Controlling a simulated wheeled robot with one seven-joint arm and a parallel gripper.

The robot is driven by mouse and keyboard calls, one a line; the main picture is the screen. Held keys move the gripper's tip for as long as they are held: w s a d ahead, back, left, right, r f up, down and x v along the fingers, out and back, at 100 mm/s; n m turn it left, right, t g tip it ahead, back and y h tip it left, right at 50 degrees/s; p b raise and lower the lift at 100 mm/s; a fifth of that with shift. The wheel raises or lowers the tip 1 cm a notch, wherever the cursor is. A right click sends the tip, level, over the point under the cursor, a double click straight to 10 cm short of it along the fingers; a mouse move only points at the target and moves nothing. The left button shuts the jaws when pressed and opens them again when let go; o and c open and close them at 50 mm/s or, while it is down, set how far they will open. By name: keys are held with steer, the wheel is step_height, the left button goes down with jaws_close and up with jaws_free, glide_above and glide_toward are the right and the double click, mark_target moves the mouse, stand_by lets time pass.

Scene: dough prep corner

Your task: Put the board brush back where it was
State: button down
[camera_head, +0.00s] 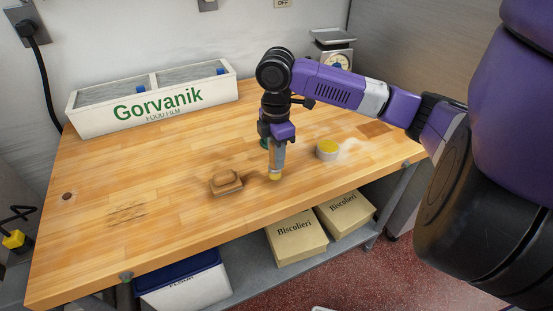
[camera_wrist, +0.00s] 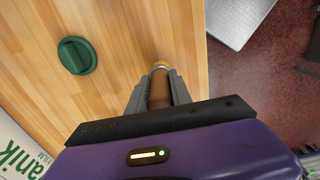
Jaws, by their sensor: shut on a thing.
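My gripper (camera_head: 276,158) is above the middle of the wooden worktop, pointing down. It is shut on the board brush (camera_head: 275,177), which looks like a brown handle with a yellow end. The yellow end points down, close to the worktop; I cannot tell whether it touches. In the wrist view my gripper (camera_wrist: 159,90) has its fingers on both sides of the brown handle (camera_wrist: 160,88), with the yellow tip beyond them. The fingers hide part of the brush.
A brown wooden block (camera_head: 226,182) lies left of my gripper. A green round thing (camera_wrist: 76,55) is nearby. The Gorvanik box (camera_head: 153,104) and a scale (camera_head: 334,55) stand behind. The worktop's left is mostly clear.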

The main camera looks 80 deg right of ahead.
steer(key=shift+f, duration=0.9)
steer(key=shift+f, duration=0.15)
steer(key=c, duration=1.2)
jaws_free()
steer(key=shift+o, duration=0.2)
step_height(320, 180, up, 12)
steer(key=shift+r+b, duration=0.15)
steer(key=shift+b, duration=0.5)
